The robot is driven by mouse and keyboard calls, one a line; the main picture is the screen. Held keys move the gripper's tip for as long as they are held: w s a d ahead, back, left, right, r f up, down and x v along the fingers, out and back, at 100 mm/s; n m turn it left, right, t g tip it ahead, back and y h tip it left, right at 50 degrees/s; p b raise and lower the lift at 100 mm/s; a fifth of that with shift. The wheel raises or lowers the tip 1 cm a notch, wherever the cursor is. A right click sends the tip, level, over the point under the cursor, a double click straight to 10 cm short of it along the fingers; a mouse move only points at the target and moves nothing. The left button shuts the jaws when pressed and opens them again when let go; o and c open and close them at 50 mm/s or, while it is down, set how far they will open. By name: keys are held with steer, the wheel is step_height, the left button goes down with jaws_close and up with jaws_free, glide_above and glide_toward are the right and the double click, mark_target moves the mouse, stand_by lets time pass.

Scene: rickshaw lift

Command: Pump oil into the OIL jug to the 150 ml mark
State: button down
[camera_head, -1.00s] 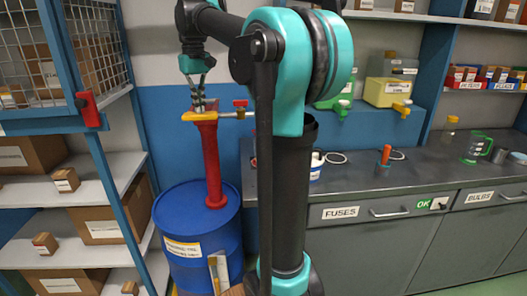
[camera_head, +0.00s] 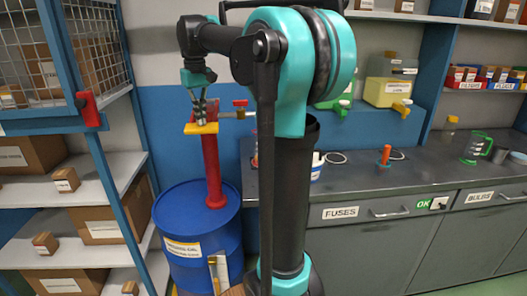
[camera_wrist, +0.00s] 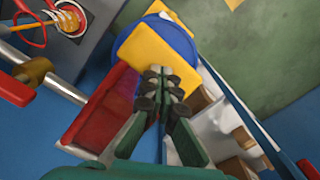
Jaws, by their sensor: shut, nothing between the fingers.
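A red pump column (camera_head: 213,175) stands on a blue drum (camera_head: 175,218), with a yellow plate (camera_head: 207,130) on top. My gripper (camera_head: 201,121) is shut and empty, pointing down with its fingertips at the plate, apparently touching it. In the wrist view the shut fingers (camera_wrist: 162,74) lie over the plate (camera_wrist: 150,45). A side pipe with a red-handled valve (camera_head: 240,103) runs right from the pump. A red-handled vessel with amber contents (camera_wrist: 68,18) shows at the wrist view's top left. I cannot read its label or level; my arm mostly hides it in the head view.
A grey bench (camera_head: 420,180) stands right, with a green-handled clear jug (camera_head: 475,149), a red-orange-handled tool (camera_head: 384,158) and a yellow container (camera_head: 388,92). Shelves with cardboard boxes (camera_head: 102,218) and a wire cage (camera_head: 90,50) stand left of the drum.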

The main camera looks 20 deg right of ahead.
steer(key=shift+f, duration=0.45)
step_height(320, 180, up, 11)
stand_by(0.7)
steer(key=shift+f, duration=0.2)
